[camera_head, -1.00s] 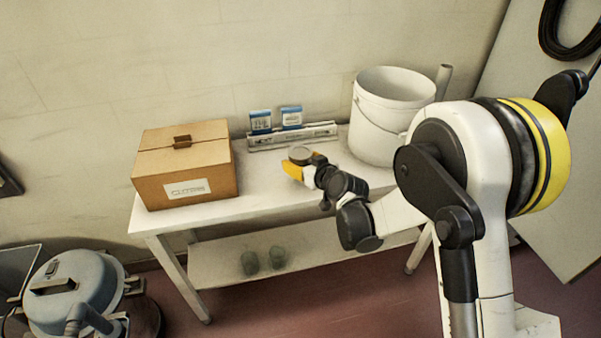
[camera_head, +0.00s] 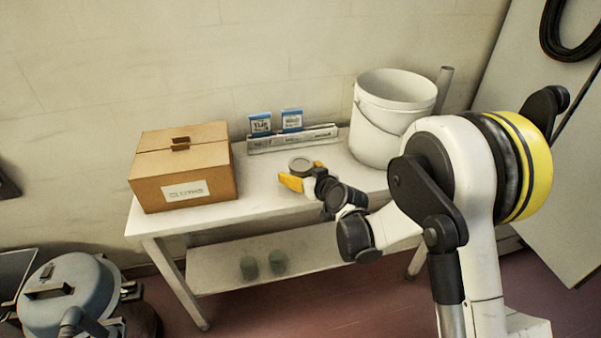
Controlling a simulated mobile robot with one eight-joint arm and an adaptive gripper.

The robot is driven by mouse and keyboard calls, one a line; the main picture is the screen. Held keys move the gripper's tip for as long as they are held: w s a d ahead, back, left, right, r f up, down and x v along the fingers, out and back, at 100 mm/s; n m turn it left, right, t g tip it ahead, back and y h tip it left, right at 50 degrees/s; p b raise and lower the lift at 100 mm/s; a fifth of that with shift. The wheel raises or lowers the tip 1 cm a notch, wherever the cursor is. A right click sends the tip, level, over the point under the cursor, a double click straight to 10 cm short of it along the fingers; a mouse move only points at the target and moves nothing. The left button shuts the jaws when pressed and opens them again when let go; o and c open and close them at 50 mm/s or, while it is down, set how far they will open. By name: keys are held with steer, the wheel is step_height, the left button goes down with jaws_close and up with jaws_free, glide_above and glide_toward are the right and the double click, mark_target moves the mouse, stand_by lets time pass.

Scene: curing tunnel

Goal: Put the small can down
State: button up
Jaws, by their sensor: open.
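The small can (camera_head: 301,163) shows as a round grey lid between the yellow fingers of my gripper (camera_head: 302,174). It looks upright, low at the top of the white table (camera_head: 255,205). My gripper is open around it, one finger at its near left and the other at its right. The can's lower side is mostly hidden by the fingers, so I cannot clearly see its contact with the table.
A cardboard box (camera_head: 183,170) stands on the table's left, a white bucket (camera_head: 388,120) on its right. Behind the can are a rail (camera_head: 295,139) and two blue-topped cards. The table between box and can is clear.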

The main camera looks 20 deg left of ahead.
steer(key=s+d+r+m+h+p, duration=0.1)
steer(key=s+d+r, duration=0.4)
steer(key=d, duration=0.3)
steer(key=s+d+r+m+h+p, duration=0.1)
steer(key=s+d+r+m+h, duration=0.1)
steer(key=s+d+r, duration=0.35)
steer(key=s+d+r+m+h+p, duration=0.1)
steer(key=s+d+r+p, duration=0.15)
steer(key=d+r, duration=0.6)
steer(key=s+d+f+m+g+h, duration=0.1)
steer(key=s+d+m+h, duration=0.3)
steer(key=s+d, duration=1.3)
steer(key=shift+s+d+f+m+g+h+b, duration=0.15)
steer(key=shift+s+d+m+g+h+b, duration=0.3)
steer(key=shift+d+g+h, duration=0.45)
steer(key=shift+w, duration=0.1)
